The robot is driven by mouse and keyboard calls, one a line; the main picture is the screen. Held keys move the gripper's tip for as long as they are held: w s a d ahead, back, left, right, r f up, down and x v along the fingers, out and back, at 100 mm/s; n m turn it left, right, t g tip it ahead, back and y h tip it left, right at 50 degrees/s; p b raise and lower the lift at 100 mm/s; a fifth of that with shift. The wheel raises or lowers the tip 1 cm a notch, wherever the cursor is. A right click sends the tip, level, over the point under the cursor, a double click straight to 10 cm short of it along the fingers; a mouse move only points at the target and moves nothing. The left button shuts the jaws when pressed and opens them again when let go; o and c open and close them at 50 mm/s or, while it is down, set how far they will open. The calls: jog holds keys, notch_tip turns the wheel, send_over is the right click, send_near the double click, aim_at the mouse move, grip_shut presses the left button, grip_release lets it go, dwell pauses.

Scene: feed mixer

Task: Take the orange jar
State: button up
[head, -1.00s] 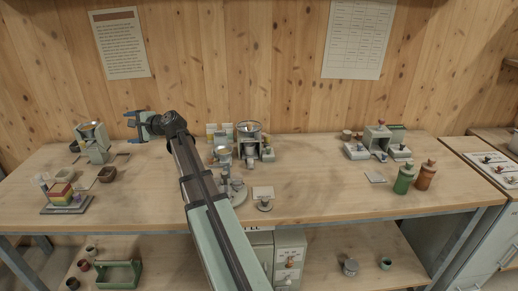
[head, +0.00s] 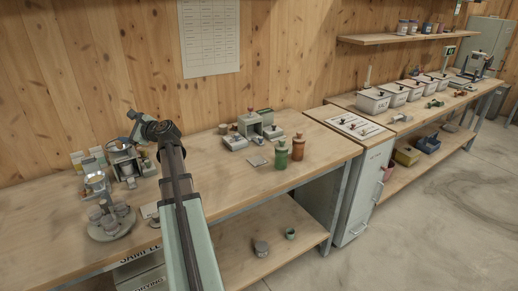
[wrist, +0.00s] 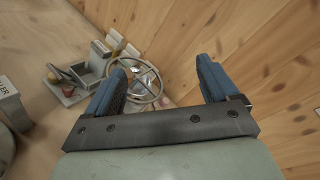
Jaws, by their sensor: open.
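The orange jar (head: 298,146) is orange-brown and capped. It stands upright on the workbench near its right end, right beside a green jar (head: 281,155) of similar shape. My gripper (head: 131,124) is raised in the air, well to the left of the jar and apart from it. In the wrist view my gripper (wrist: 165,80) is open, with nothing between its blue fingers. The orange jar does not show in the wrist view.
A machine with a metal bowl (head: 121,148) stands below my gripper. A round stand with cups (head: 110,220) is in front of it. A grey block unit (head: 258,124) stands behind the jars. The bench's front is clear left of the jars.

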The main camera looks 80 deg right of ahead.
aim_at(300, 148)
jog(key=s+d+m+g+h, duration=0.1)
jog(key=s+d+m+h, duration=0.1)
jog(key=s+d, duration=0.35)
jog(key=s+d+f+m+h, duration=0.1)
jog(key=s+d+m, duration=0.2)
jog(key=s, duration=0.6)
jog(key=s+d+m+g+h, duration=0.1)
jog(key=s+d+m+h, duration=0.1)
jog(key=s+d, duration=0.35)
jog(key=s+d+f+m+g+h, duration=0.2)
jog(key=s+m+h, duration=0.15)
jog(key=s, duration=1.25)
jog(key=s+d+f+m+g+h, duration=0.15)
jog(key=s+m, duration=0.35)
jog(key=s, duration=1)
jog(key=s+f+m+g+h, duration=0.2)
jog(key=s+f, duration=1)
jog(key=s, duration=0.1)
jog(key=shift+t, duration=0.25)
jog(key=x, duration=0.8)
jog(key=shift+w+d+f, duration=0.1)
jog(key=shift+d+f, duration=0.1)
jog(key=shift+f+x, duration=0.25)
jog(key=shift+x, duration=1.05)
jog(key=shift+f+x, duration=0.25)
jog(key=shift+x, duration=1.05)
jog(key=shift+c, duration=0.2)
jog(key=c, duration=0.9)
